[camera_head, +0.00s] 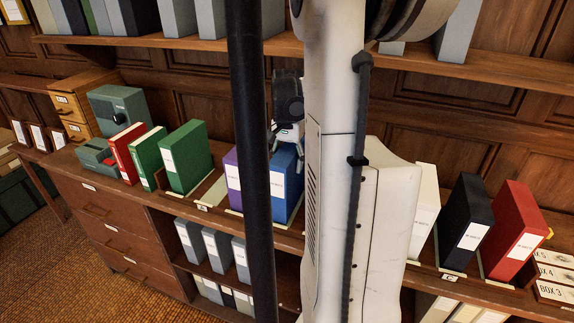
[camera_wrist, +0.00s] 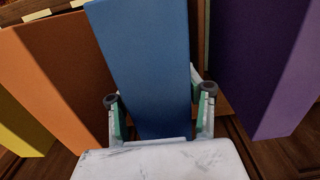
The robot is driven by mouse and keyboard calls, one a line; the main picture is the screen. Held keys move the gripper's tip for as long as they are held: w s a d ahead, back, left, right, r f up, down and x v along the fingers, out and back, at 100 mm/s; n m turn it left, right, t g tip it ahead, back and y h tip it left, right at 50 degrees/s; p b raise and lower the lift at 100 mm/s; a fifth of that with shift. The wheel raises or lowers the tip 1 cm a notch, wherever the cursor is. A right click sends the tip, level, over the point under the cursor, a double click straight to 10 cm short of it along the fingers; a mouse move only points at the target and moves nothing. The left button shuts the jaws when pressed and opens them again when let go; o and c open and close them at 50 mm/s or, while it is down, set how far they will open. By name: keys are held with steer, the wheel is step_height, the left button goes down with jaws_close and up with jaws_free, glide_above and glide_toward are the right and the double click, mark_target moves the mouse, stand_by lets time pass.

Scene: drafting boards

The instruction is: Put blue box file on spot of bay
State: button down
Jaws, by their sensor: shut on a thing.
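The blue box file (camera_head: 284,183) stands upright at the shelf top, right of the purple box file (camera_head: 233,178), partly hidden by the black post and my white arm. It also fills the middle of the wrist view (camera_wrist: 142,60). My gripper (camera_head: 290,138) is above it, with a finger on each side, shut on it (camera_wrist: 160,100). I cannot tell whether its base touches the shelf. An empty bay spot (camera_head: 212,193) shows between the green box file (camera_head: 186,157) and the purple one.
In the wrist view an orange file (camera_wrist: 55,85) is close left of the blue one and a purple file (camera_wrist: 262,60) is right, with a gap. White (camera_head: 424,210), black (camera_head: 464,220) and red (camera_head: 516,232) files stand to the right. An upper shelf (camera_head: 480,68) overhangs behind.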

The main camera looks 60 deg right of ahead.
steer(key=shift+f, duration=0.65)
steer(key=c, duration=1)
jaws_free()
steer(key=shift+o, duration=0.2)
step_height(320, 180, up, 12)
steer(key=shift+r, duration=0.15)
steer(key=shift+a, duration=0.15)
